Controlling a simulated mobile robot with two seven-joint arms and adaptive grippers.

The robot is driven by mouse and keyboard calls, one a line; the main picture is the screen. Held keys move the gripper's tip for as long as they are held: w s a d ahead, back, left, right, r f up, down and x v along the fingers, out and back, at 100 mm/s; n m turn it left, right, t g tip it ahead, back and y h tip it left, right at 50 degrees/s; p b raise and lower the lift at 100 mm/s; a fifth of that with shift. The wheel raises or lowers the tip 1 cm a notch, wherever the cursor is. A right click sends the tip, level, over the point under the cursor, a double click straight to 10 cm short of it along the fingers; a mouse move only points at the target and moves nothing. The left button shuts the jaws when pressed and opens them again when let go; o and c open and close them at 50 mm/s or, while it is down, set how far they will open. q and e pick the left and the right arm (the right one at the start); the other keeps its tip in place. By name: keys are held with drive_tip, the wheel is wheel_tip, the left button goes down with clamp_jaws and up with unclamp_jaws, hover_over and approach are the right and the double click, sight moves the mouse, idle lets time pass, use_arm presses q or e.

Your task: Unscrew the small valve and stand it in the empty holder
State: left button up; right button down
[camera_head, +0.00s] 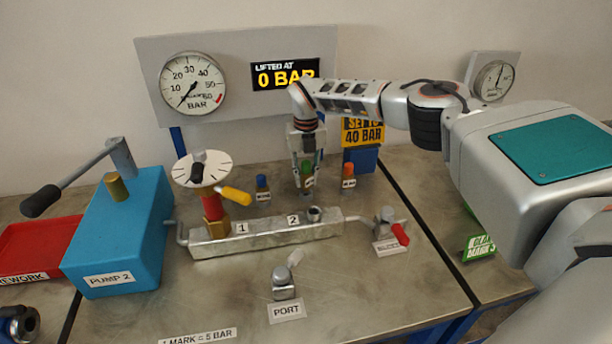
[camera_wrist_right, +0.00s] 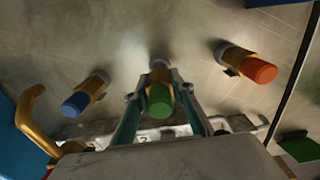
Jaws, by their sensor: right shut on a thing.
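Three small brass valves stand in a row behind the metal block: one with a blue cap (camera_head: 262,183), one with a green cap (camera_head: 307,169) and one with an orange cap (camera_head: 348,170). My right gripper (camera_head: 304,188) reaches down from above and is shut on the green-capped valve. In the right wrist view this valve (camera_wrist_right: 159,98) sits between the two fingers, with the blue one (camera_wrist_right: 82,98) and orange one (camera_wrist_right: 255,67) on either side. The metal block (camera_head: 265,234) has a dial valve with a yellow handle at 1 and an open socket (camera_head: 315,213) at 2.
A blue pump (camera_head: 120,240) with a long lever stands at the left, beside a red tray (camera_head: 40,245). A fitting (camera_head: 284,283) labelled PORT stands in front. A red-handled tap (camera_head: 393,230) is right of the block.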

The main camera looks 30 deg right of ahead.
sight(306, 162)
drive_tip(key=shift+f+b, duration=0.5)
drive_tip(key=shift+f, duration=0.5)
drive_tip(key=shift+f, duration=0.35)
drive_tip(key=c, duration=1.6)
unclamp_jaws()
drive_tip(key=shift+c, duration=0.2)
wheel_tip(306, 162, up, 12)
drive_tip(key=shift+r, duration=0.1)
